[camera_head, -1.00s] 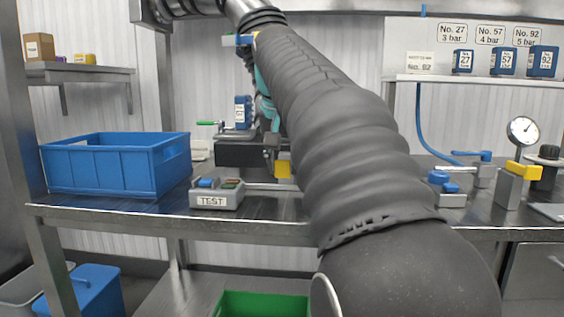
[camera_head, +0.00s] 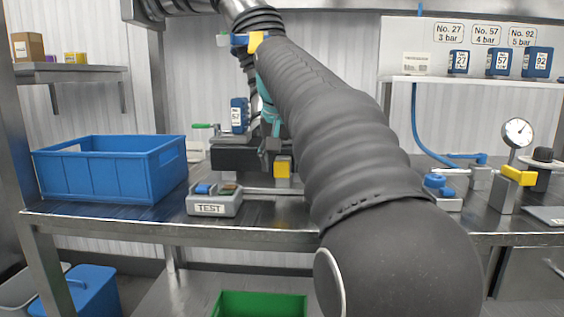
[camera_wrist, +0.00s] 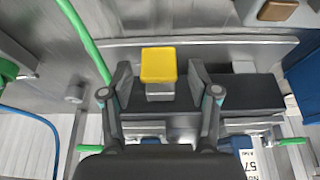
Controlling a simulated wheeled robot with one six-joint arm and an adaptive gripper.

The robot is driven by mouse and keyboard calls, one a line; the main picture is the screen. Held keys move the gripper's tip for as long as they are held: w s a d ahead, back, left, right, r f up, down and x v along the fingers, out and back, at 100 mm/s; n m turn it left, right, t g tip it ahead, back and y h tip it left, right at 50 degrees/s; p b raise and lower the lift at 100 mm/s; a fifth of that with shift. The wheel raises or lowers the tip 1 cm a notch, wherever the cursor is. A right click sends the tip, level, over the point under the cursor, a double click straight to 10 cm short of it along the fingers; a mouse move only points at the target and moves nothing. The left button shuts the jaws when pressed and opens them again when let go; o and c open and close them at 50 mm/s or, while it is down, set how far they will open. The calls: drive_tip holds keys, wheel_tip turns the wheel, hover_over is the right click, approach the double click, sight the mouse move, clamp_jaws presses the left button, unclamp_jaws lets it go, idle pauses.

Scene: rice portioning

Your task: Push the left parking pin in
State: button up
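A yellow-capped block on a grey stem, which looks like the parking pin (camera_head: 283,166), stands out from the front of a dark fixture (camera_head: 232,158) on the bench. The pin (camera_wrist: 159,65) also shows in the wrist view, between the two fingers of my gripper (camera_wrist: 160,84). The fingers are apart, with a gap on each side of the yellow cap, so my gripper is open and holds nothing. In the head view my arm covers the bench to the right of the pin. I cannot see a second such pin.
A grey TEST box (camera_head: 214,205) sits on the bench in front of the fixture. A blue bin (camera_head: 110,170) stands at left. A blue numbered box (camera_head: 239,115) is behind the fixture. A pressure gauge (camera_head: 517,132) and yellow lever (camera_head: 520,175) stand at right.

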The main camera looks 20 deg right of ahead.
drive_tip(key=v, duration=1.2)
drive_tip(key=shift+a+f, duration=0.1)
idle(0.5)
drive_tip(key=s+a+f+n, duration=0.2)
drive_tip(key=s+f, duration=0.5)
drive_tip(key=f, duration=0.5)
drive_tip(key=s+a+f+n+t+y, duration=0.1)
drive_tip(key=s+a+f+n, duration=0.1)
drive_tip(key=s+a+f, duration=0.2)
drive_tip(key=s+a+f+n+y, duration=0.1)
drive_tip(key=s+a+f, duration=0.3)
drive_tip(key=s+f, duration=0.6)
wheel_tip(320, 180, down, 11)
drive_tip(key=shift+s+r+n+t, duration=0.2)
drive_tip(key=shift+n+t, duration=0.1)
drive_tip(key=shift+n, duration=0.1)
